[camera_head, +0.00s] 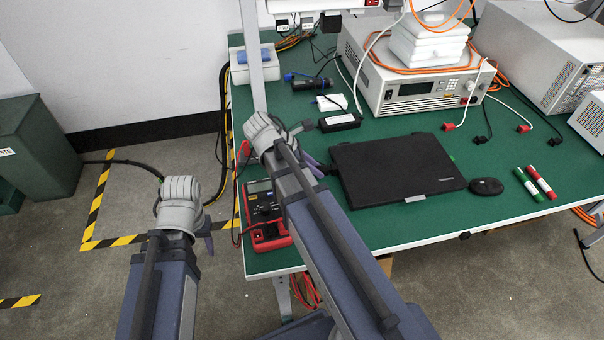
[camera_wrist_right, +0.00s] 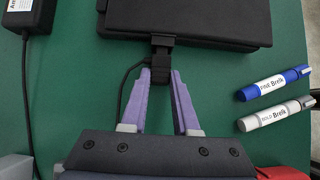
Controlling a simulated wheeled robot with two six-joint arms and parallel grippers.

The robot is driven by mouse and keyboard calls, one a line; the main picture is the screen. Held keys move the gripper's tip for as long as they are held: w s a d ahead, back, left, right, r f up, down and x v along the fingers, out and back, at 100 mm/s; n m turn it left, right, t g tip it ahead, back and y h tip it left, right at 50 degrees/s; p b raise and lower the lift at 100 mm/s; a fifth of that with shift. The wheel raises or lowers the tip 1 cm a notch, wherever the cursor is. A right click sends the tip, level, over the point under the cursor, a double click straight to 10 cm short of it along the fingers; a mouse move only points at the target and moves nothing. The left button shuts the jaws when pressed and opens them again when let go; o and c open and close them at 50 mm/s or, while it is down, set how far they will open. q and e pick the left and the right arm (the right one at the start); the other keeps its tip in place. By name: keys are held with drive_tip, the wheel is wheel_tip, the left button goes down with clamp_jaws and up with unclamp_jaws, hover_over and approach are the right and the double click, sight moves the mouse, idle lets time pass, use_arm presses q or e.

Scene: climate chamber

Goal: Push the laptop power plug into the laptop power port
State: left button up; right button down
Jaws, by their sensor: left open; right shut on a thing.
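The black closed laptop (camera_head: 395,168) lies on the green bench; its near edge shows at the top of the right wrist view (camera_wrist_right: 190,18). My right gripper (camera_head: 318,166) is at the laptop's left side. In the right wrist view its purple fingers (camera_wrist_right: 161,82) are shut on the black power plug (camera_wrist_right: 162,67). The plug is lined up with a small black block at the laptop's edge and appears to touch it. I cannot tell how deep it sits. The port opening is hidden. My left gripper (camera_head: 207,232) is open, off the bench over the floor.
A black power adapter (camera_head: 340,121) lies behind the laptop. A red multimeter (camera_head: 268,230) is by the bench's left edge. A mouse (camera_head: 486,186) and red and green markers (camera_head: 535,183) lie right of the laptop. Blue (camera_wrist_right: 275,83) and white (camera_wrist_right: 277,114) markers lie near my right gripper.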

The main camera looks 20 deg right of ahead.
drive_tip(key=shift+s+d, duration=0.1)
drive_tip(key=shift+d, duration=0.3)
idle(0.3)
drive_tip(key=c, duration=0.6)
unclamp_jaws()
drive_tip(key=shift+r, duration=0.1)
drive_tip(key=p+v, duration=0.5)
drive_tip(key=v, duration=0.1)
drive_tip(key=shift+a+r+p, duration=0.15)
drive_tip(key=shift+r+p, duration=0.15)
drive_tip(key=shift+r, duration=0.1)
drive_tip(key=shift+a+r+p, duration=0.3)
drive_tip(key=shift+a, duration=0.1)
drive_tip(key=shift+f, duration=0.1)
